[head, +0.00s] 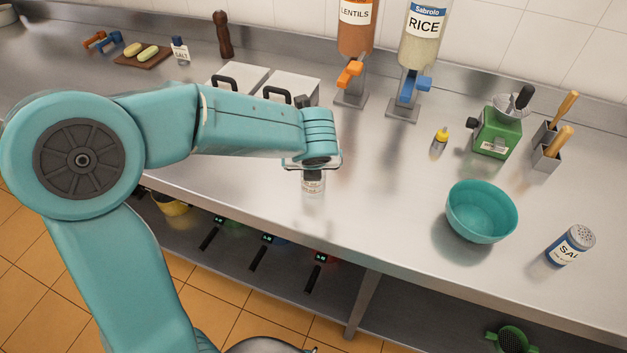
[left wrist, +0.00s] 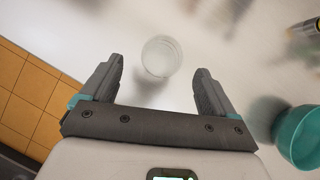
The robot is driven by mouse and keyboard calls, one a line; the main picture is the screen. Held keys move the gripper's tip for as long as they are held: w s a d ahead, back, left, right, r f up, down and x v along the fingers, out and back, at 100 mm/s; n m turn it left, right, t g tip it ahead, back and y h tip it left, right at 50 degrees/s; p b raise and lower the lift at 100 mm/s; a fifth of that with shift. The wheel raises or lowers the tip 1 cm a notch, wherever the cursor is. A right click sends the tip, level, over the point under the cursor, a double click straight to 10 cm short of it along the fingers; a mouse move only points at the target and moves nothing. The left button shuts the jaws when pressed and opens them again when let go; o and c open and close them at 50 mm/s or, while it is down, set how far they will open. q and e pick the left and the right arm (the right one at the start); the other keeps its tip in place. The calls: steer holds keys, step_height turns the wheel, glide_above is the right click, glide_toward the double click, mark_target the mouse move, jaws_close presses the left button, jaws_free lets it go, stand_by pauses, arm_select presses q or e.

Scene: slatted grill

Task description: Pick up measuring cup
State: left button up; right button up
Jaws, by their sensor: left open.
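The clear measuring cup (head: 312,188) with printed markings stands on the steel counter, partly hidden under my left gripper (head: 312,164) in the head view. In the left wrist view the cup (left wrist: 161,56) is a pale round shape seen from above. It lies between the tips of my open left gripper (left wrist: 158,72), with a gap on both sides. The fingers hold nothing. I cannot tell how far above the cup they are. My right gripper is not in view.
Lentil (head: 356,30) and rice (head: 420,45) dispensers stand behind. A green grinder (head: 492,135) is at the back right. The counter's front edge is close to the cup.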

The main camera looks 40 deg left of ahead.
arm_select(q)
steer(key=x, duration=0.5)
steer(key=shift+w+d+f, duration=0.1)
steer(key=shift+d, duration=0.15)
steer(key=c, duration=1.5)
